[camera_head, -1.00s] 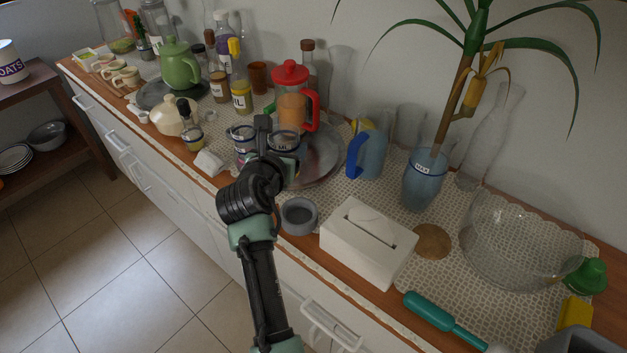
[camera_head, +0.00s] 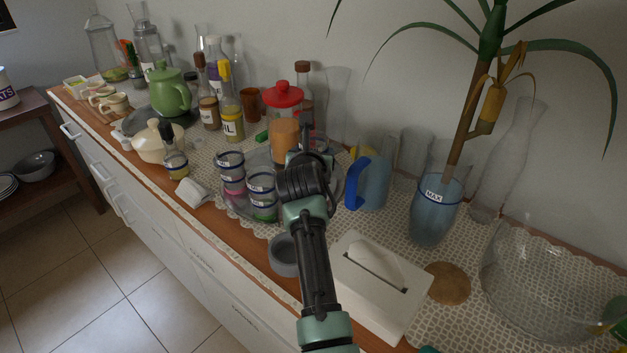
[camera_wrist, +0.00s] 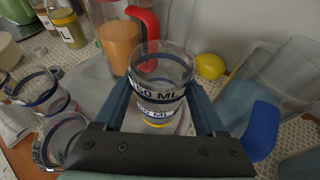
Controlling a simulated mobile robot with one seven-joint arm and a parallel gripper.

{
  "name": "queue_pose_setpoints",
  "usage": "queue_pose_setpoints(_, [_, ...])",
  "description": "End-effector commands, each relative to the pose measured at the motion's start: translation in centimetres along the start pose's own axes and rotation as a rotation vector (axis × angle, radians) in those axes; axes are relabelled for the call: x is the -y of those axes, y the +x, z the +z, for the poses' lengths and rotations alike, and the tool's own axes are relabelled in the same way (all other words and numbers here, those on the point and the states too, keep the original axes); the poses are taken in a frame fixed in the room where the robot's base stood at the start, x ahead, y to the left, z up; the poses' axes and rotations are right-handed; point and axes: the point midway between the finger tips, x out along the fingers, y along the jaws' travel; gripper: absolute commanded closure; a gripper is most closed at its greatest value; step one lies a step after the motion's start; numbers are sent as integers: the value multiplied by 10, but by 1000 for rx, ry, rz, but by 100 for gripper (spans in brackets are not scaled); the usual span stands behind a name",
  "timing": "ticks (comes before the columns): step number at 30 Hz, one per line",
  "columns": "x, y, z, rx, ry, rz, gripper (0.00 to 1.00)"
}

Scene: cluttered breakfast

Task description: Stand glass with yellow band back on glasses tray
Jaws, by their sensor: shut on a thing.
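My gripper (camera_wrist: 160,108) is shut on a clear glass (camera_wrist: 162,65), which stands roughly upright between the fingers in the wrist view. It carries dark blue bands and two ML labels, one above the other; a bit of yellow shows at its base. I cannot tell whether it is one glass or two nested. In the head view my wrist mostly hides it. The round metal glasses tray (camera_head: 257,158) lies behind and left of my gripper. On its front left stand banded glasses with pink (camera_head: 232,172) and green (camera_head: 262,193). Contact between held glass and tray cannot be seen.
The red-lidded juice jug (camera_head: 285,125) stands close behind my gripper. The blue-handled pitcher (camera_head: 374,183) is close on the right. A grey bowl (camera_head: 284,255) and tissue box (camera_head: 375,285) stand in front. A lemon (camera_wrist: 210,66) lies behind the held glass.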

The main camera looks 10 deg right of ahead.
Motion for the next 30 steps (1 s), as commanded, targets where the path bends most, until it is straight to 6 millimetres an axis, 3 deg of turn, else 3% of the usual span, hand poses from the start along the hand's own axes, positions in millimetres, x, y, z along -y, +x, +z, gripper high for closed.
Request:
queue_pose_setpoints(10, [1, 19, -45, 1, 1, 1, 93])
queue_pose_setpoints(24, [2, 22, -53, 3, 0, 0, 93])
queue_pose_setpoints(25, [2, 22, -53, 1, 0, 0, 22])
queue_pose_setpoints(28, [2, 22, -53, 1, 0, 0, 4])
queue_pose_setpoints(30, [2, 22, -53, 1, 0, 0, 0])
